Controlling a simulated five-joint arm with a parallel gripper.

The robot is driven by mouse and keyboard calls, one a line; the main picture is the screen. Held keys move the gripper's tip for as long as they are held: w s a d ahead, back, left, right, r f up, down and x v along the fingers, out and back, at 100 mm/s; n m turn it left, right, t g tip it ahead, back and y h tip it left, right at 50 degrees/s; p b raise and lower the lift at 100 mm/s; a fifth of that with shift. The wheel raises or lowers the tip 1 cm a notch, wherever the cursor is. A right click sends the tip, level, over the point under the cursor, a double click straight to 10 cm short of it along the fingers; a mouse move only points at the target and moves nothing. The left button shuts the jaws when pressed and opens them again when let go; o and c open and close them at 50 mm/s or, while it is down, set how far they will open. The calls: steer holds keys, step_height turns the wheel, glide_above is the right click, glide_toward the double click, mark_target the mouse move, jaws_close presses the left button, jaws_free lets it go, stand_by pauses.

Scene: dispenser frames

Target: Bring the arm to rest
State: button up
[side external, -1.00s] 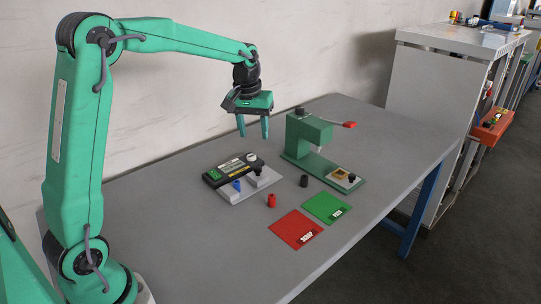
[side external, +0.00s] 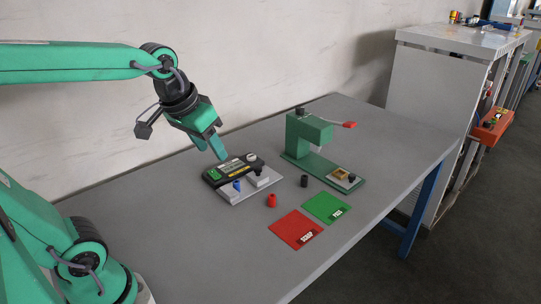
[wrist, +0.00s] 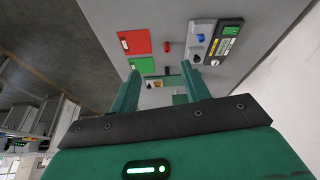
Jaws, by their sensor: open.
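My gripper (side external: 212,148) is open and empty, held above the table to the left of the black device, tilted down to the right. In the wrist view its two green fingers (wrist: 162,86) stand apart with nothing between them.
A wall runs behind.

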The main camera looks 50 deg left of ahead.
steer(key=s+d+f+m+t, duration=0.1)
steer(key=s+f, duration=0.1)
steer(key=s, duration=0.4)
steer(key=shift+s+d+f+m, duration=0.2)
steer(key=shift+s+d+m, duration=0.15)
steer(key=shift+m, duration=0.05)
